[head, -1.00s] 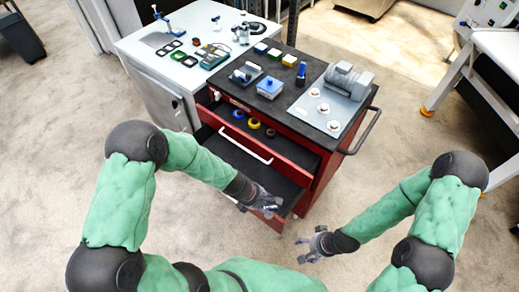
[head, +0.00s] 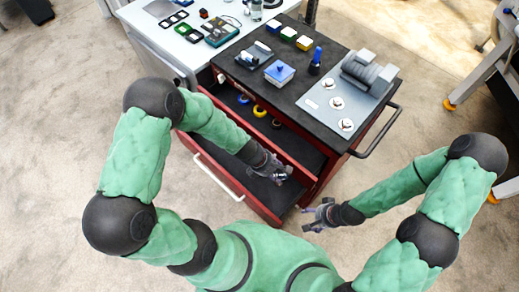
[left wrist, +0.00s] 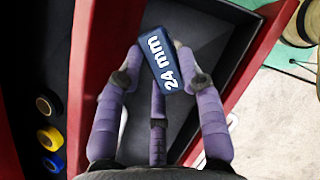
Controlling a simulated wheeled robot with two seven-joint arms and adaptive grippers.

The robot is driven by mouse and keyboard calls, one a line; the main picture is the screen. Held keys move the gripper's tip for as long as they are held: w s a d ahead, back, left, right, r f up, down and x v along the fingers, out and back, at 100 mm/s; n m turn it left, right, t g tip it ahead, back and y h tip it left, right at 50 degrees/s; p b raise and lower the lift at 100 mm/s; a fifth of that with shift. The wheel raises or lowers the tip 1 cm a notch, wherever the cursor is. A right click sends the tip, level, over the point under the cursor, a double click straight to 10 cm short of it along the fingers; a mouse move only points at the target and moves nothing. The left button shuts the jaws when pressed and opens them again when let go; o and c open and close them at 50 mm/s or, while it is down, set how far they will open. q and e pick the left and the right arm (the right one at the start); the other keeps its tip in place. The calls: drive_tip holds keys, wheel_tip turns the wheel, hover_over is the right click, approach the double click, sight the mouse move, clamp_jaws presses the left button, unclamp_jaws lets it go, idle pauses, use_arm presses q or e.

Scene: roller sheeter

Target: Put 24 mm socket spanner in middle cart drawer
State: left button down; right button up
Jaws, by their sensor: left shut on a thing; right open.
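My left gripper (head: 283,174) is shut on the 24 mm socket spanner, whose dark blue end with a white "24 mm" label (left wrist: 165,60) shows between the purple fingers in the left wrist view. The spanner's lower part is hidden. The gripper is above the pulled-out middle drawer (head: 258,207) of the red cart. The drawer's dark floor (left wrist: 215,35) shows bare beneath the spanner. My right gripper (head: 318,213) is open and empty, to the right of the drawer's front corner.
The top drawer is also partly open and holds tape rolls (head: 259,111), next to the left gripper in the left wrist view (left wrist: 50,137). The cart top (head: 300,88) carries a motor plate, boxes and other items. A side handle (head: 380,135) sticks out right.

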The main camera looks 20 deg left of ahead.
use_arm(q)
wheel_tip(320, 180, down, 12)
drive_tip(key=b, duration=1)
drive_tip(key=w+a, duration=0.2)
drive_tip(key=a, duration=0.3)
drive_tip(key=w+a+f+b, duration=0.1)
drive_tip(key=w+a, duration=0.1)
drive_tip(key=a, duration=0.4)
drive_tip(key=w+a+b, duration=0.1)
drive_tip(key=w+a, duration=0.2)
drive_tip(key=a, duration=0.2)
drive_tip(key=shift+w+a+f, duration=0.1)
drive_tip(key=shift+a+f, duration=0.25)
drive_tip(key=c, duration=0.8)
unclamp_jaws()
drive_tip(key=shift+r, duration=0.15)
drive_tip(key=p+v, duration=0.4)
drive_tip(key=v, duration=0.8)
